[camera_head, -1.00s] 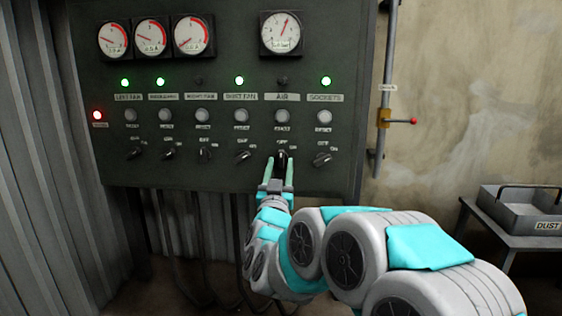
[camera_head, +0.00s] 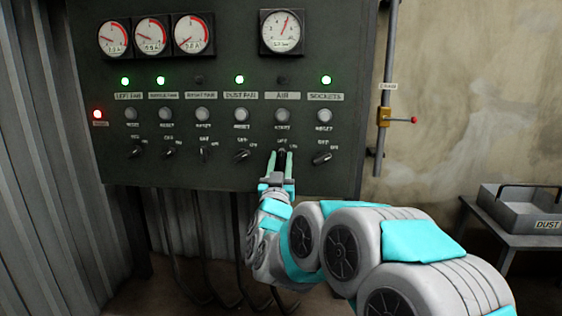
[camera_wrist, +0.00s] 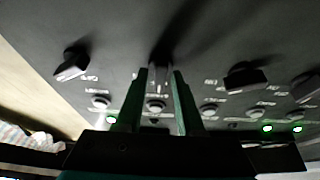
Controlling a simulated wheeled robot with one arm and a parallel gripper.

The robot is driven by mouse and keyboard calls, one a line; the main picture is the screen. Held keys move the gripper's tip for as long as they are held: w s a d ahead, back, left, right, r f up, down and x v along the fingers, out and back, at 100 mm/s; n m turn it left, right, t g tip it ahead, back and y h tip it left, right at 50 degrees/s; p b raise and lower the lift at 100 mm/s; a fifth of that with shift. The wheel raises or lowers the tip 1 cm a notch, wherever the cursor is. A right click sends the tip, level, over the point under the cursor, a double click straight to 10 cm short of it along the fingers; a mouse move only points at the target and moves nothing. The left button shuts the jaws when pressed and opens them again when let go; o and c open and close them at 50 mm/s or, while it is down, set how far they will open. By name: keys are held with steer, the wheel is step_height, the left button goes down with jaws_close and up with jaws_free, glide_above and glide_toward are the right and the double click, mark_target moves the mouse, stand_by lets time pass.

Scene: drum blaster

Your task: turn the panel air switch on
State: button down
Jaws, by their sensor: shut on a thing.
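The dark panel (camera_head: 225,178) carries a row of rotary switches under labels. The air switch (camera_head: 282,155) is the one below the AIR label (camera_head: 282,96), and its lamp (camera_head: 282,80) is dark. My gripper (camera_head: 282,158) is at the panel, shut on the air switch knob. In the wrist view the two green fingers (camera_wrist: 160,78) stand on either side of this knob (camera_wrist: 160,68), which is partly hidden and blurred. The knob looks roughly upright; its exact angle is hard to tell.
The sockets switch (camera_head: 321,158) is close on the right and the dust fan switch (camera_head: 243,155) close on the left. A pipe with a red-tipped valve lever (camera_head: 413,120) runs down the wall. A dust tray (camera_head: 520,208) stands on a table at right.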

steer(key=shift+m, duration=0.6)
steer(key=m+h+b, duration=0.1)
steer(key=m+h, duration=0.1)
steer(key=m, duration=0.1)
steer(key=m+g+h, duration=0.1)
steer(key=m+h, duration=0.1)
steer(key=m, duration=0.1)
steer(key=shift+a+m+b, duration=0.1)
steer(key=shift+m+b, duration=0.25)
steer(key=shift+m, duration=0.05)
steer(key=m+g+h, duration=0.1)
steer(key=m, duration=0.1)
steer(key=m+h, duration=0.1)
steer(key=m, duration=0.2)
steer(key=m+g, duration=0.1)
steer(key=m, duration=0.2)
steer(key=shift+r+g+h, duration=0.1)
steer(key=shift+g+h, duration=0.2)
steer(key=shift+h, duration=0.1)
steer(key=shift+m, duration=0.3)
steer(key=c, duration=0.8)
jaws_free()
steer(key=shift+c, duration=0.2)
steer(key=v, duration=0.7)
steer(key=shift+s+b, duration=0.35)
